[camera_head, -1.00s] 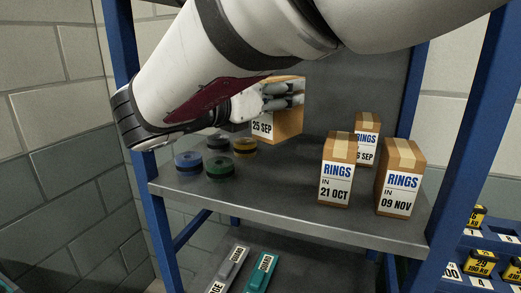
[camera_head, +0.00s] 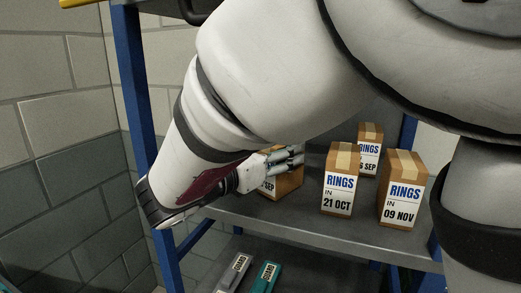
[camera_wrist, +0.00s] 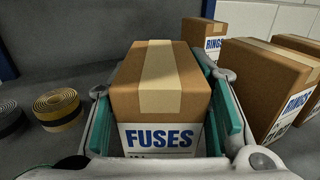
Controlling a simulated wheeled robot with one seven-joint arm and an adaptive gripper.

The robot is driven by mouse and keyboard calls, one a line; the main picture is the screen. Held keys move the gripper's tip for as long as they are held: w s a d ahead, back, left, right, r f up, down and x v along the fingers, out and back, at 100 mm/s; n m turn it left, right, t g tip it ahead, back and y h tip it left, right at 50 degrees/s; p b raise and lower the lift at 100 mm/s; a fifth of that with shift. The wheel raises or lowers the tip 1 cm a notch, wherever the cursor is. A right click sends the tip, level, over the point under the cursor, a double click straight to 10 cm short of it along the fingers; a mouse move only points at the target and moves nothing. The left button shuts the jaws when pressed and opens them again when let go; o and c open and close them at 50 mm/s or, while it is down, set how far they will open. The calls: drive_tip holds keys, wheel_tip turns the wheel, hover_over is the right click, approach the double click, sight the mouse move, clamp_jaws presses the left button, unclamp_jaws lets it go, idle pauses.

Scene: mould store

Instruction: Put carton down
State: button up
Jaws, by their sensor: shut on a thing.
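A brown carton with a tape strip and a white label reading FUSES (camera_wrist: 160,90) fills the middle of the wrist view. My gripper (camera_wrist: 163,112) is shut on it, with teal pads against its left and right sides. In the head view the same carton (camera_head: 288,184) shows low at the shelf, upright, just left of the RINGS 21 OCT carton. My gripper (camera_head: 282,163) is partly hidden behind my arm there. I cannot tell whether the carton's base touches the shelf (camera_head: 310,228).
RINGS cartons stand to the right: 21 OCT (camera_head: 338,180), 09 NOV (camera_head: 403,190) and one farther back (camera_head: 369,150). Tape rolls (camera_wrist: 58,108) lie to the left in the wrist view. Blue posts (camera_head: 133,80) frame the shelf. Grey and teal items (camera_head: 262,277) lie below.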

drive_tip(key=shift+f, duration=0.1)
drive_tip(key=o, duration=1.4)
drive_tip(key=shift+s+a, duration=0.15)
drive_tip(key=shift+a, duration=0.05)
drive_tip(key=p+v, duration=0.3)
drive_tip(key=v, duration=0.8)
drive_tip(key=shift+s+a+p, duration=0.15)
drive_tip(key=shift+s+p, duration=0.05)
drive_tip(key=shift+p, duration=0.1)
